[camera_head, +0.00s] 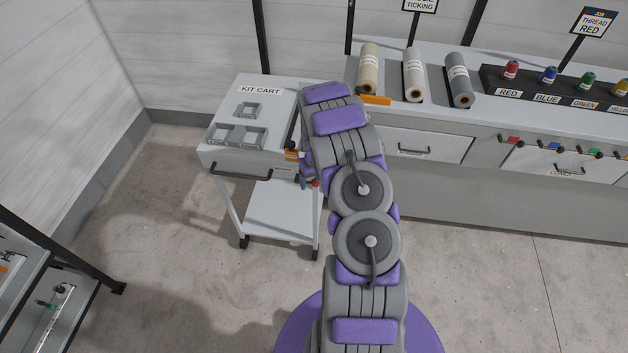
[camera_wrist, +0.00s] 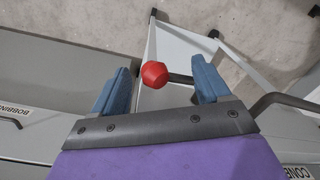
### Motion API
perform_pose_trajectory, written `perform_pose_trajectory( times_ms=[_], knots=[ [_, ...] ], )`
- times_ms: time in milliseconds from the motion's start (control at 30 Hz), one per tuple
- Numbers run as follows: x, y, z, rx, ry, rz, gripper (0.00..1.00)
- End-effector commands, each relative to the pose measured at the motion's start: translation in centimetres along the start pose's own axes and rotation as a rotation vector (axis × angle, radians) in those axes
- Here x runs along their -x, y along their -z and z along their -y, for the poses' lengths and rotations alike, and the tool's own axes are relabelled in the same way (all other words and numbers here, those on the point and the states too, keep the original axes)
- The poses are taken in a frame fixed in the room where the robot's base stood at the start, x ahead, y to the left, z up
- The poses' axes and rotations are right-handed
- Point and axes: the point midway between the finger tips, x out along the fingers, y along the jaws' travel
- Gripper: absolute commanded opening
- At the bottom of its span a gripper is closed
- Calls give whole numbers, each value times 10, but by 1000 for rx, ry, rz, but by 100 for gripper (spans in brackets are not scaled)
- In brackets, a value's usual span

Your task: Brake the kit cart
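The kit cart (camera_head: 270,100) stands left of the counter, with a labelled top, a front handle and a lower shelf (camera_head: 280,209) on casters. A red knob (camera_wrist: 154,74) on a short dark rod shows in the wrist view; a small bit of red (camera_head: 315,184) also shows by the cart's right side in the head view. My gripper (camera_wrist: 160,66) is open, its blue fingers on either side of the knob and rod, with gaps visible. The knob is nearer the left finger. My arm hides much of the cart's right side in the head view.
A counter (camera_head: 440,120) with drawers, fabric rolls (camera_head: 414,78) and a thread rack (camera_head: 560,88) stands close right of the cart. A shelf unit (camera_head: 50,300) is at lower left. The floor (camera_head: 180,230) left of the cart is clear.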

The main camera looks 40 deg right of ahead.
Motion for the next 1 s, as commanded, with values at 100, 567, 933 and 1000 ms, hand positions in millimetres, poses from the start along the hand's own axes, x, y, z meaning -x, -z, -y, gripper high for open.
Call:
perform_pose_trajectory(
  times_ms=[100, 567, 933, 1000],
  knots=[
    [1, 0, 2, 1, -2, -1, 64],
    [0, 1, 0, -1, 1, -1, 20],
    [1, 2, 1, 0, -11, 5, 0],
    [2, 3, 2, 1, -35, 18, 0]
  ],
)
